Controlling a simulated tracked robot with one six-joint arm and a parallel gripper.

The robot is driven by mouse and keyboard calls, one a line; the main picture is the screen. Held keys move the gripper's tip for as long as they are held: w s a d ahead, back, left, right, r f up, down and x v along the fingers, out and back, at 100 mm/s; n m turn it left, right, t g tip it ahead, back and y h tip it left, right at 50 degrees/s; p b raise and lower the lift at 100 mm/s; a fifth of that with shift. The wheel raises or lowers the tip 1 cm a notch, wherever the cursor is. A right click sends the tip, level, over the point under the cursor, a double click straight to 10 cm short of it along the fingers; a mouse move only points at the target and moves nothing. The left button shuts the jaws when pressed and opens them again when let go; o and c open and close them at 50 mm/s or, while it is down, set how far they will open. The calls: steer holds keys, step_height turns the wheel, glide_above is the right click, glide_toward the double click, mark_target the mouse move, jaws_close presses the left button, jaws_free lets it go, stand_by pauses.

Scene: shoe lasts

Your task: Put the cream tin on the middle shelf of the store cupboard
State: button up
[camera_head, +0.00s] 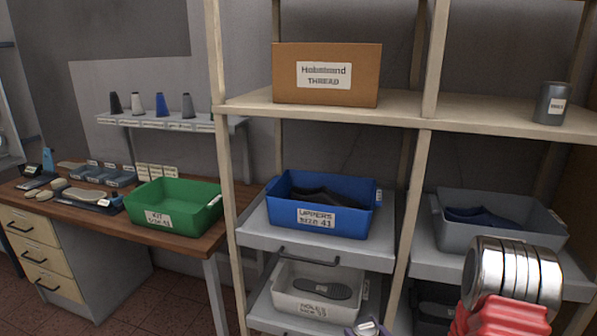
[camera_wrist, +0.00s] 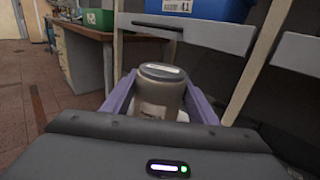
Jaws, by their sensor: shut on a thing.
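My gripper (camera_wrist: 160,86) is shut on a tin (camera_wrist: 158,100), with one purple finger on each side of it. The tin has a dark lid with a pale label on top and a dull beige body; its lower part is hidden by my gripper. In the head view, only a bit of my gripper and the lid (camera_head: 367,327) shows at the bottom edge, in front of the open shelving. I cannot identify the store cupboard or its middle shelf for sure in either view.
Wooden shelving (camera_head: 330,112) holds a thread box (camera_head: 325,89), a grey tin (camera_head: 551,103), a blue bin (camera_head: 320,205), a grey bin (camera_head: 500,222) and a white bin (camera_head: 318,292). A green bin (camera_head: 175,207) stands on the workbench (camera_head: 190,243) at left. Floor is clear at left in the wrist view.

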steer(key=shift+s+a+f, duration=0.1)
steer(key=shift+a+f, duration=0.35)
steer(key=shift+a, duration=0.15)
steer(key=shift+a+y, duration=0.3)
steer(key=shift+a, duration=0.05)
steer(key=shift+s, duration=0.1)
